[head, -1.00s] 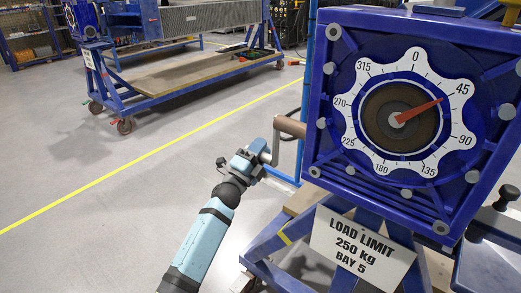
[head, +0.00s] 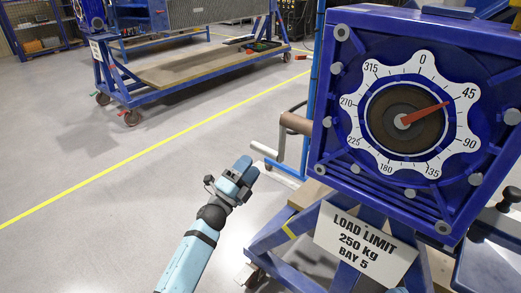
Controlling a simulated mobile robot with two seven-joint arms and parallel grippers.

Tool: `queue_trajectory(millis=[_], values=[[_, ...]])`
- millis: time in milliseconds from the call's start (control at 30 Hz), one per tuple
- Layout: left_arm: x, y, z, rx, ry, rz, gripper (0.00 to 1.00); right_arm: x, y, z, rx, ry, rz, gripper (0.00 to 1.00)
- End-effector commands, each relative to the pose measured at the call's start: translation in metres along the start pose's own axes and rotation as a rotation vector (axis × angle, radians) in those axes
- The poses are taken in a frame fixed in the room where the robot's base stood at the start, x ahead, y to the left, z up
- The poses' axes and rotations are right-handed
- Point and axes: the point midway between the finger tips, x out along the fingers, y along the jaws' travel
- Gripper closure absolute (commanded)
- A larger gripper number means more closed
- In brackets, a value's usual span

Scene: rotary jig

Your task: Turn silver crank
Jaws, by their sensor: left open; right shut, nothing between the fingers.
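The silver crank (head: 282,145) is at the left side of the blue box (head: 325,150). Its narrow grey bar hangs down beside a brown cylinder (head: 297,124) that sticks out toward the left. Part of the crank's mounting is hidden by the box edge.
A blue stand (head: 275,232) carries the box, with a white load limit sign (head: 365,246) on its front. A blue wheeled cart (head: 190,75) stands at the back. The grey floor around a yellow line (head: 130,158) is clear.

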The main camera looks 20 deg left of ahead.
Motion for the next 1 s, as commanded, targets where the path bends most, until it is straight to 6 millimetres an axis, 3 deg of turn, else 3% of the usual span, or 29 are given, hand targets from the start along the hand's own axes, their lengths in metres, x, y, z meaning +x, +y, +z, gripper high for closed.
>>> queue_trajectory(millis=[100,300,1000], values=[[-0.024,-0.001,0.000,-0.001,-0.001,0.002,0.45,0.000,-0.002,-0.006,0.004,0.019,0.004,1.00],[-0.045,-0.001,0.000,-0.001,-0.001,0.000,0.45,-0.002,-0.003,-0.006,0.006,0.028,0.007,1.00],[-0.049,0.000,0.000,0.000,0.000,-0.001,0.45,0.001,-0.001,-0.009,-0.006,0.036,0.001,1.00]])
